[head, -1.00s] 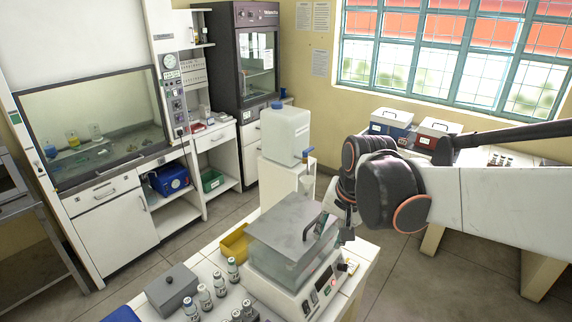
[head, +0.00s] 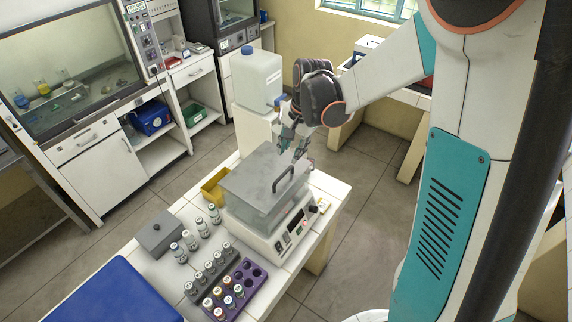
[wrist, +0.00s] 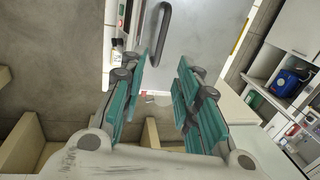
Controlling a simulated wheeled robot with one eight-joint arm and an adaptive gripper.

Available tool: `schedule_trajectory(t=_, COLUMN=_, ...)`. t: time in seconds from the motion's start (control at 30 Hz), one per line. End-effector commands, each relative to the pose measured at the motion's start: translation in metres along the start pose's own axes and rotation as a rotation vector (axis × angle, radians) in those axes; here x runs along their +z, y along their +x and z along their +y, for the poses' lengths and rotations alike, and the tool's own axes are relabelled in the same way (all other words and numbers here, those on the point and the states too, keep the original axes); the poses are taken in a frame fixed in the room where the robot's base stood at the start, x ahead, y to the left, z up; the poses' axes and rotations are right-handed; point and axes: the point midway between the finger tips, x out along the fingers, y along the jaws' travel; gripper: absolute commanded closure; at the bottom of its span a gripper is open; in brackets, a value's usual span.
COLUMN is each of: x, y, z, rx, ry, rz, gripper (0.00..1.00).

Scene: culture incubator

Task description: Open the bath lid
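The water bath (head: 270,222) stands on the white tiled bench, with its control panel facing the lower right. Its flat grey lid (head: 250,183) lies level on top, shut. A dark arched handle (head: 284,178) rises near the lid's right edge. My gripper (head: 289,143) is beyond the lid's far right corner, apart from the handle in the head view. In the wrist view, my gripper (wrist: 166,66) shows its two teal fingers apart with nothing between them. The handle (wrist: 163,33) and the lid (wrist: 207,35) show ahead of the fingertips.
A yellow tray (head: 212,190), a grey lidded box (head: 161,233), several vials, a purple rack (head: 240,292) and a blue item (head: 115,295) are on the bench left of and before the bath. A white jug (head: 257,80) stands behind on a pedestal. Floor is clear at right.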

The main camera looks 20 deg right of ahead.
Motion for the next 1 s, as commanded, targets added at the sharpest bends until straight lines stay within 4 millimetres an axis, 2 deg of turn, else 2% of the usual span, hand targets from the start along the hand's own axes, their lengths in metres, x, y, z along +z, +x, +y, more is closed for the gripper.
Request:
schedule_trajectory(t=0.2, x=0.0, y=0.037, z=-0.001, rx=0.0, ry=-0.001, rz=0.0, gripper=0.7)
schedule_trajectory(t=0.5, x=0.0, y=0.079, z=0.0, rx=0.0, ry=-0.001, rz=0.001, gripper=0.7)
schedule_trajectory(t=0.7, x=0.0, y=0.093, z=0.0, rx=0.0, ry=-0.001, rz=0.001, gripper=0.7)
schedule_trajectory(t=1.0, x=0.0, y=0.096, z=0.0, rx=0.0, ry=-0.001, rz=0.001, gripper=0.7)
